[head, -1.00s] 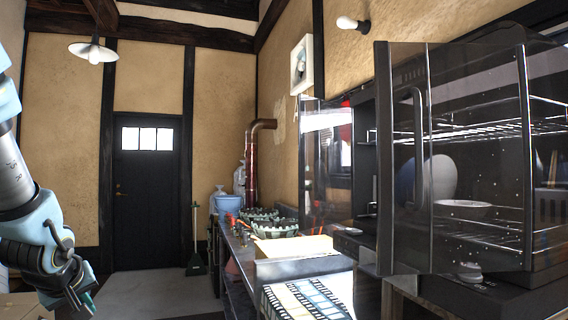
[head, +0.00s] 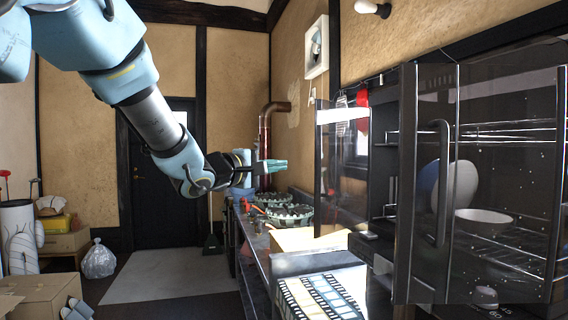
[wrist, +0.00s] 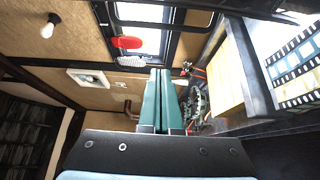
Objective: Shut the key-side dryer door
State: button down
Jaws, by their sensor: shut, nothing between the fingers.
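The dryer (head: 480,270) is a dark cabinet with clear panels at the right of the head view. A clear door (head: 342,165) with a pale top edge stands swung out at its far left side. The nearer door has a dark frame and a long black handle (head: 440,180); I cannot tell whether it is fully shut. No key shows clearly, so I cannot tell which door is key-side. My gripper (head: 284,166) is shut and empty, left of the clear door and apart from it. Its green fingers (wrist: 160,80) lie together in the wrist view.
A bowl (head: 483,220) and a plate stand on wire racks inside the dryer. Boxes and a bag (head: 98,260) stand at left. The floor between is clear.

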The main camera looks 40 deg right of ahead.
jog(key=s+d+p, duration=0.2)
jog(key=d, duration=0.5)
jog(key=shift+s+d+p, duration=0.15)
jog(key=shift+p, duration=0.15)
